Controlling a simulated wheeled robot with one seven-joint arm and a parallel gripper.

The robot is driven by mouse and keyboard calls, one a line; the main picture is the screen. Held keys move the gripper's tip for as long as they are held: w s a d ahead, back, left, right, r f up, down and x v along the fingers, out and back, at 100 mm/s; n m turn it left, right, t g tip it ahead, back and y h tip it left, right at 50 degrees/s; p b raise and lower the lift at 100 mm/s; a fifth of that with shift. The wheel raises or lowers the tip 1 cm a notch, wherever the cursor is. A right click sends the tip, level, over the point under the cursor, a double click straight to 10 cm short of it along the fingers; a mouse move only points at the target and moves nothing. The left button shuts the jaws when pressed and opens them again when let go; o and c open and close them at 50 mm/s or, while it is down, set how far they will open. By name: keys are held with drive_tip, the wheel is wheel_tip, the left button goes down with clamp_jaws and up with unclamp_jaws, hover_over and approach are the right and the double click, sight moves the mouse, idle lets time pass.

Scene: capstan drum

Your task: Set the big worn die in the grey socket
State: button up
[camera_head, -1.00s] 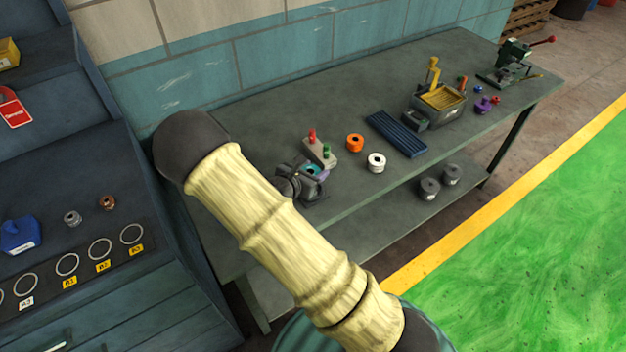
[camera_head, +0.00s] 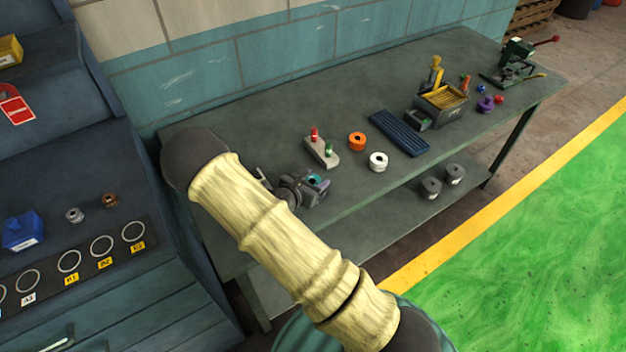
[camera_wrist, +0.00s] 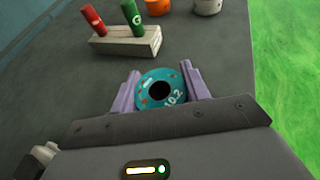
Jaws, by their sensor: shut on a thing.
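My gripper (camera_head: 318,183) is over the near left part of the workbench, mostly hidden by its own body in the head view. In the wrist view its two lilac fingers (camera_wrist: 160,74) are shut on a teal round die (camera_wrist: 172,84), one on each side. The die has a dark centre hole, orange-brown worn specks and the marking "10.2". Its teal top also shows in the head view (camera_head: 314,179). I cannot tell which thing is the grey socket, or whether the die touches the bench.
A pale block (camera_head: 322,152) with red and green plugs stands just beyond my gripper. Orange (camera_head: 357,141) and white (camera_head: 378,161) spools, a ribbed blue tray (camera_head: 399,133) and a grey box (camera_head: 443,103) lie farther right. A dark cabinet (camera_head: 60,180) with several rings stands left.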

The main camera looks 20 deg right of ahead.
drive_tip(key=o, duration=1.4)
drive_tip(key=shift+s+d, duration=0.1)
drive_tip(key=shift+r+p, duration=0.5)
drive_tip(key=b+v, duration=0.1)
drive_tip(key=v, duration=1.1)
drive_tip(key=shift+f+b, duration=0.15)
drive_tip(key=shift+b, duration=0.25)
